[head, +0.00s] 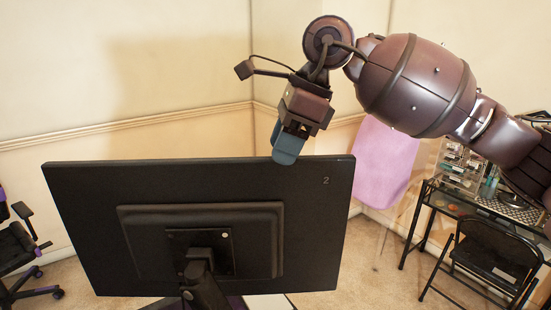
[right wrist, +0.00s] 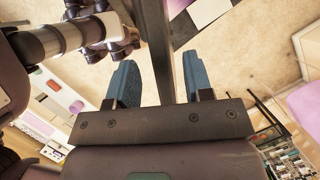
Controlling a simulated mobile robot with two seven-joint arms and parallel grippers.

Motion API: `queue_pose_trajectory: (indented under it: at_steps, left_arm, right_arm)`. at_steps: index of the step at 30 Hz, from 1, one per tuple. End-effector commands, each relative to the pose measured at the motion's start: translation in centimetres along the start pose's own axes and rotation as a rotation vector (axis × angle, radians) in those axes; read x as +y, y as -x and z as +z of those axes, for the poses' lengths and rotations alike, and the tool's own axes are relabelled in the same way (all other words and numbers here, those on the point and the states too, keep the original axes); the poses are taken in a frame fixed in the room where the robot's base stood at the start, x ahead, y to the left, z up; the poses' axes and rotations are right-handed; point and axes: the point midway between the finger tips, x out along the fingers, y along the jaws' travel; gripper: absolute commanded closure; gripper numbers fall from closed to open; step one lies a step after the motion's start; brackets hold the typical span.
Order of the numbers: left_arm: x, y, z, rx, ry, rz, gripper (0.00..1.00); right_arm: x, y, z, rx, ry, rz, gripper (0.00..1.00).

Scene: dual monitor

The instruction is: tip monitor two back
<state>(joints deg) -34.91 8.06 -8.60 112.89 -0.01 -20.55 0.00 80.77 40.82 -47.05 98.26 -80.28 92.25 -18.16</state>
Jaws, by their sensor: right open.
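Monitor two (head: 95,225), a black screen marked "2", shows its back in the head view, with its stand arm at the lower middle. My right gripper (head: 287,148) is at its top edge, right of the middle, pointing down. In the right wrist view the blue fingers of this gripper (right wrist: 159,62) are apart. The thin dark edge of the monitor (right wrist: 156,35) runs between them, with gaps on both sides. What looks like my left gripper (right wrist: 115,28) shows at the top left of the wrist view; its jaws are unclear. The monitor's front is hidden.
A glass desk (head: 470,205) with small items and a black folding chair (head: 492,262) stand at the right. A pink chair back (head: 385,160) is behind the monitor. An office chair (head: 18,245) is at the left. The space above the monitor's left half is clear.

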Motion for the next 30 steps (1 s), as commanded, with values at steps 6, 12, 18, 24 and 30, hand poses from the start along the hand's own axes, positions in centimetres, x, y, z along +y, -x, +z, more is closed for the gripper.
queue_pose_trajectory:
  at_steps: [6, 12, 18, 24, 30]
  left_arm:
    - [-0.1, 0.3, 0.1, -0.011, 0.0, 0.0, 0.24]
    - [-0.1, 0.4, 0.5, -0.02, 0.001, -0.001, 0.24]
    - [-0.1, 0.4, 0.4, -0.018, 0.001, -0.001, 0.24]
    - [-0.1, 0.5, 0.2, -0.013, 0.001, -0.001, 0.24]
    - [-0.1, 0.5, 0.1, -0.011, 0.001, -0.001, 0.24]
  right_arm:
    - [0.0, -2.7, 0.0, 0.0, -0.001, 0.001, 0.53]
    - [0.0, -3.6, 0.1, -0.002, 0.0, 0.0, 0.53]
    - [0.0, -3.7, 0.0, -0.001, 0.0, -0.001, 0.53]
    - [0.0, -3.7, 0.0, -0.001, 0.0, 0.0, 0.75]
    - [0.0, -3.7, 0.0, -0.001, 0.0, 0.0, 1.0]
